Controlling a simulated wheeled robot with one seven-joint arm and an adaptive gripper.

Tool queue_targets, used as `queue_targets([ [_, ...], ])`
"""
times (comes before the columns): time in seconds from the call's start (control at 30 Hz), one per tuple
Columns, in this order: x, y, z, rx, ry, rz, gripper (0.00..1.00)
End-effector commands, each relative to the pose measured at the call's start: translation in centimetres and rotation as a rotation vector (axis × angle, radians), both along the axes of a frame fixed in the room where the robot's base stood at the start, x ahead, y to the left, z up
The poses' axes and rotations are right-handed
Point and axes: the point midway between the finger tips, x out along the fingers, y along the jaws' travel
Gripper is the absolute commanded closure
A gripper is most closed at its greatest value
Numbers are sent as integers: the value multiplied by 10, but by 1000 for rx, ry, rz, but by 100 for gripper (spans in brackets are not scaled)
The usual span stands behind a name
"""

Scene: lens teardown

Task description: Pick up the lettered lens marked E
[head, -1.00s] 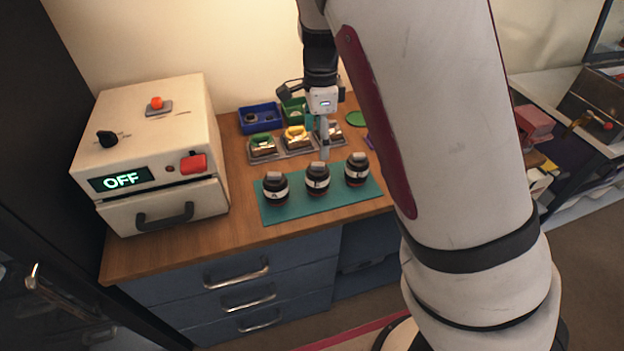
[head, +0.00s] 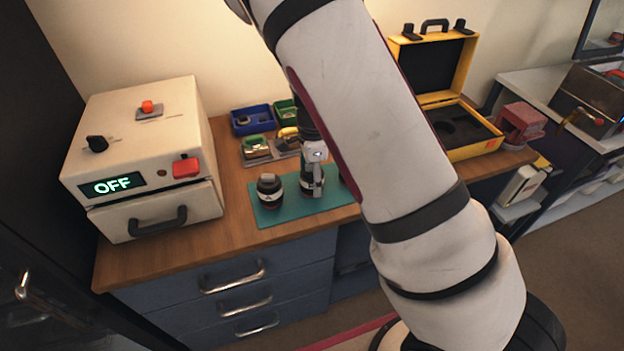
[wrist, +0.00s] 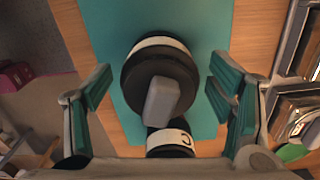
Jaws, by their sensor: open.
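Three dark lenses with pale lettered bands and grey caps stand on a teal mat (head: 285,213). The left lens (head: 270,192) is clear of my arm. My gripper (head: 313,182) is directly over the middle lens (head: 308,187) and partly covers it. The right lens (head: 344,173) is mostly hidden behind my arm. In the wrist view the capped lens (wrist: 160,85) lies between my open fingers, with gaps on both sides. Another lens (wrist: 170,142), with a letter like C, stands close below it. I cannot read which lens bears E.
A cream machine (head: 140,160) reading OFF stands left on the wooden worktop (head: 228,190). Behind the mat are a blue bin (head: 252,121), a green bin (head: 285,112) and a metal tray of parts (head: 257,155). An open yellow case (head: 460,140) stands right.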

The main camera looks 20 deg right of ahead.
Motion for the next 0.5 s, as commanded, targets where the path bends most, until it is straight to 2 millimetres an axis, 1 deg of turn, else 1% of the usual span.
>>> queue_targets([
  [0.03,-1,-1,-5,-1,1,-1,24],
  [0.1,-1,0,-9,0,1,-1,24],
  [0.33,0,0,-10,1,0,0,24],
  [0.37,0,0,-10,0,0,0,29],
  [0.4,0,0,-10,0,0,0,38],
  [0.47,0,0,-10,0,0,0,52],
  [0.5,0,0,-10,0,0,0,61],
])
